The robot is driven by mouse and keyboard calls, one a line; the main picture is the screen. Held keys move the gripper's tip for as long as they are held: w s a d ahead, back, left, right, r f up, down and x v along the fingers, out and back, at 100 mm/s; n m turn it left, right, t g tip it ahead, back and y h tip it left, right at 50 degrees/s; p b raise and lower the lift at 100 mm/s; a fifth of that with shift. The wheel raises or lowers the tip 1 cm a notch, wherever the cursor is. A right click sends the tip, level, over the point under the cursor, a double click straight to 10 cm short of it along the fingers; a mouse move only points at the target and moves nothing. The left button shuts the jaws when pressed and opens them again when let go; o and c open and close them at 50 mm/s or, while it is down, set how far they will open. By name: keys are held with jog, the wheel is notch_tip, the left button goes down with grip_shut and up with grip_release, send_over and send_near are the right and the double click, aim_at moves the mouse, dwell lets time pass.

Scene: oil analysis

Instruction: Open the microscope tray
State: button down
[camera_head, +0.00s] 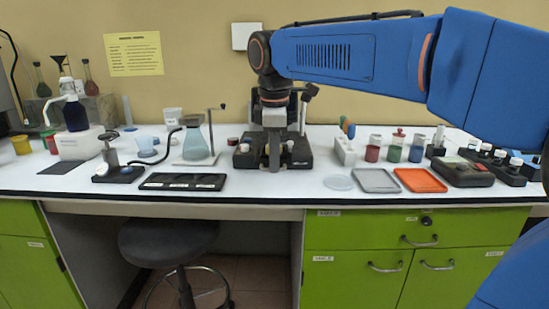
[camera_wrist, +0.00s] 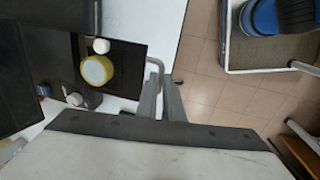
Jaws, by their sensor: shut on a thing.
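The microscope (camera_head: 243,159) stands on the white bench at the middle of the head view, its black base low and wide. My arm hangs in front of it and hides much of its middle. My gripper (camera_head: 275,166) points down at the front of the base. In the wrist view my gripper (camera_wrist: 162,88) has its two grey fingers close together on a thin grey bent handle (camera_wrist: 155,64). The handle sticks out from the edge of the black microscope part, the tray (camera_wrist: 125,65). A yellow-rimmed white round piece (camera_wrist: 96,70) sits beside it.
A flask on a stand (camera_head: 197,147) and a black tray (camera_head: 182,182) are to the left. A clear dish (camera_head: 339,182), a grey tray (camera_head: 376,180) and an orange tray (camera_head: 420,180) lie to the right. A stool (camera_head: 168,240) stands below the bench.

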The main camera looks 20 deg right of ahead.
jog(key=c, duration=2.2)
grip_release()
jog(key=s+r, duration=0.1)
jog(key=r, duration=0.4)
jog(key=s+r, duration=0.1)
jog(key=r, duration=1.1)
jog(key=shift+s+a+r, duration=0.1)
jog(key=shift+s+a, duration=0.3)
jog(key=s+d+f+m+t, duration=0.1)
jog(key=s+d+f+m, duration=0.2)
jog(key=f, duration=1)
jog(key=s+d+f+m+t, duration=0.1)
jog(key=s+d+f+m, duration=0.3)
jog(key=s+f+m, duration=0.3)
jog(key=s+d+f+m, duration=0.3)
jog(key=s+f, duration=0.7)
jog(key=f, duration=0.8)
jog(key=shift+d+f+m+t+y, duration=0.3)
jog(key=shift+d+f+m+t, duration=0.1)
jog(key=shift+m, duration=0.5)
